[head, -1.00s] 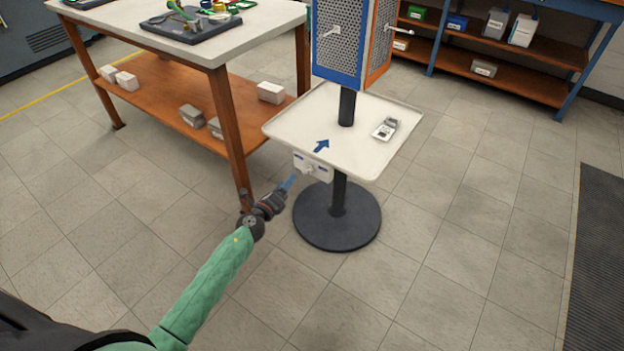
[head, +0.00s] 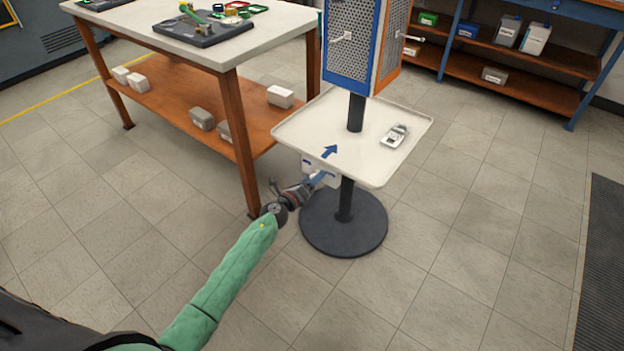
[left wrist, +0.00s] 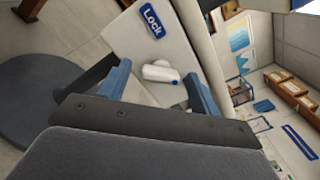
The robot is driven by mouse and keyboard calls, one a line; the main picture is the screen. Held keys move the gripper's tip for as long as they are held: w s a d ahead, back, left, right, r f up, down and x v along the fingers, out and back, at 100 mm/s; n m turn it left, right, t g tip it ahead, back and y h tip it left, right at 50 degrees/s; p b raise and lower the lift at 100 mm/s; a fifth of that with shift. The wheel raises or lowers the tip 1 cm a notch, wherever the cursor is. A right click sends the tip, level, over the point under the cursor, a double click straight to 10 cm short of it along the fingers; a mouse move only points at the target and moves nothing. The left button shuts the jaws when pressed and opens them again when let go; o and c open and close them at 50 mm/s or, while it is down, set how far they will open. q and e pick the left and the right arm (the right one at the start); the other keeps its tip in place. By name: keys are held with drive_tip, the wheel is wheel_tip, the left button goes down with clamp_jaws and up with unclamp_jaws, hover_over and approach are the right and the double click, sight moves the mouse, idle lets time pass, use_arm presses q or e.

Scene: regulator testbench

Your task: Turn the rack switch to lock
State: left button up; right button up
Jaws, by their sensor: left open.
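The rack is a stand with a cream tray (head: 290,130) and a perforated panel tower (head: 350,62) above it. A white switch box (head: 322,170) hangs at the tray's front edge, partly hidden by my left gripper (head: 322,180). In the left wrist view, the box's plate carries a blue "Lock" label (left wrist: 152,22). A white switch knob (left wrist: 160,72) with a blue mark at one end lies between the two blue fingers of my left gripper (left wrist: 158,88), which are apart. I cannot tell whether they touch it. My right gripper is not in view.
A workbench (head: 240,50) with a lower wooden shelf stands left of the rack, one leg close to my left arm. A small grey device (head: 396,136) lies on the tray. A round black base (head: 343,225) supports the rack.

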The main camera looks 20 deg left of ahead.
use_arm(q)
drive_tip(key=shift+w, duration=0.1)
drive_tip(key=c, duration=1)
